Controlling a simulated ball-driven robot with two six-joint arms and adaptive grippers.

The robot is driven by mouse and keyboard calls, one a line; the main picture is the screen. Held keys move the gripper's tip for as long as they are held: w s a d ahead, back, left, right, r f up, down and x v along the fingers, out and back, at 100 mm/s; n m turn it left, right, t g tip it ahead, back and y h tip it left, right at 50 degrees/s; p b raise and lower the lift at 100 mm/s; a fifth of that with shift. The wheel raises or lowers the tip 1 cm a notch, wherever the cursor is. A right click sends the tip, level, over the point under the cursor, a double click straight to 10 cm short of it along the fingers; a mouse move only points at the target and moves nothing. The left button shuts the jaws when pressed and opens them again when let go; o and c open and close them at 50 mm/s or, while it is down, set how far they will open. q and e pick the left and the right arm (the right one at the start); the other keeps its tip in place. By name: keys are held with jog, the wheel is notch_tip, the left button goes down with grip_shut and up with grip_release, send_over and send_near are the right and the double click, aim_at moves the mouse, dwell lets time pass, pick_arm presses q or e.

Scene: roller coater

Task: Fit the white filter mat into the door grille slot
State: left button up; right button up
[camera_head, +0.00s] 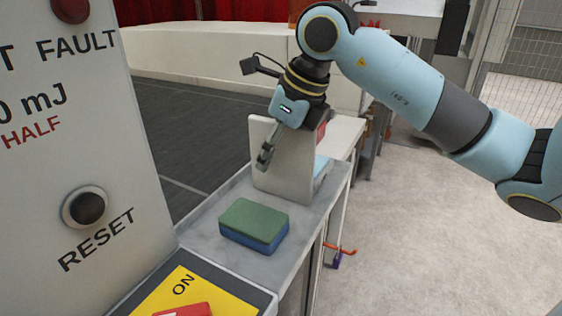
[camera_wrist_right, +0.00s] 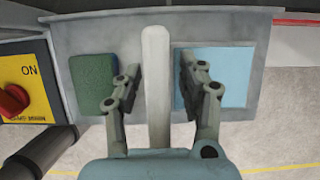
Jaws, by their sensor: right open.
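An off-white flat panel, which looks like the white filter mat (camera_head: 291,166), stands upright on the grey bench top in the head view. In the right wrist view the white mat (camera_wrist_right: 156,95) shows edge-on as a pale strip between the fingers. My right gripper (camera_head: 273,150) reaches down over its top edge; one finger is on the near face, the other is hidden behind it. In the wrist view the right gripper (camera_wrist_right: 160,70) is open, with a gap on each side of the strip. I cannot make out the door grille slot. My left gripper is not in view.
A green and blue block (camera_head: 253,224) lies on the bench top (camera_head: 205,226) in front of the panel. A light blue pad (camera_wrist_right: 224,75) lies on its other side. A grey control cabinet (camera_head: 75,150) blocks the left; open floor (camera_head: 420,240) is at right.

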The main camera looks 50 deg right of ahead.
grip_shut()
dwell(0.5)
